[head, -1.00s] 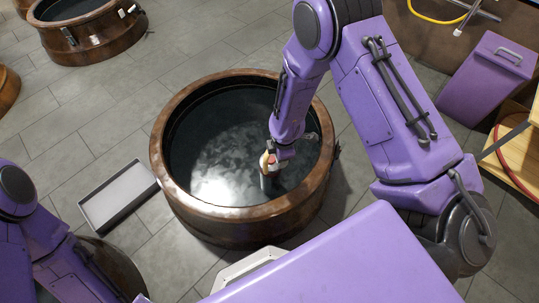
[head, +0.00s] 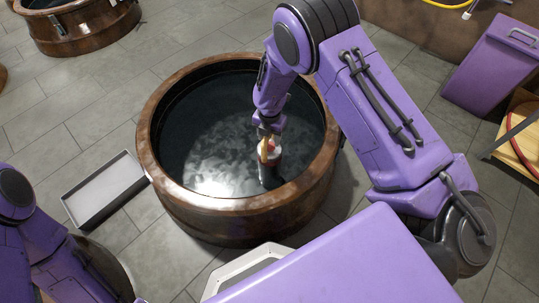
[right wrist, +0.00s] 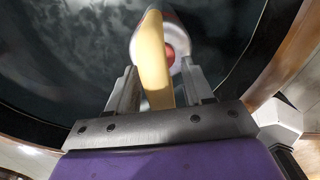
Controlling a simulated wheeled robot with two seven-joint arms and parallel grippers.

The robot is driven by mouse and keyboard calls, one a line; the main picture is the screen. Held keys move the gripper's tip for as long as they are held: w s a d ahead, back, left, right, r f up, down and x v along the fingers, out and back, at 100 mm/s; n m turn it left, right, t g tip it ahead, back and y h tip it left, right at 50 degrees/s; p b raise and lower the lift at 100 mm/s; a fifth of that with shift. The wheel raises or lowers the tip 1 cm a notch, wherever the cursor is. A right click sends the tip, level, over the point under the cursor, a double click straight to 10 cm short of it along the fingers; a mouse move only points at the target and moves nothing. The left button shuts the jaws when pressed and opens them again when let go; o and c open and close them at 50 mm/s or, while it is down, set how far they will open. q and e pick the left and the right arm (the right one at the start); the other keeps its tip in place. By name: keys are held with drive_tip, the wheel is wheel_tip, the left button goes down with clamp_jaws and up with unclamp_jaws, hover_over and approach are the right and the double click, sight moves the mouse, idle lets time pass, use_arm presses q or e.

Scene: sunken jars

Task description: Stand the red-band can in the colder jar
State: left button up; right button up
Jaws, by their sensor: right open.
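The red-band can (head: 271,168) stands about upright in the dark water of the large copper-rimmed jar (head: 152,160), right of its middle. Its lower part is in the water. My right gripper (head: 267,138) is just above the can, with its jaws open. In the right wrist view, the pale can top with a red patch (right wrist: 183,40) lies just beyond the open fingers (right wrist: 157,85). A yellow strip (right wrist: 153,45) runs between the fingers and in front of the can. My left arm shows at the lower left; its gripper is out of view.
Another copper-rimmed jar (head: 85,40) stands at the top left, with small fittings on its rim. A shallow grey tray (head: 105,188) lies on the tiled floor left of the near jar. A purple bin (head: 490,65) and a wooden shelf (head: 525,140) are at the right.

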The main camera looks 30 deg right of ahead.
clamp_jaws()
idle(1.4)
drive_tip(key=shift+w+r, duration=0.1)
drive_tip(key=shift+r, duration=0.1)
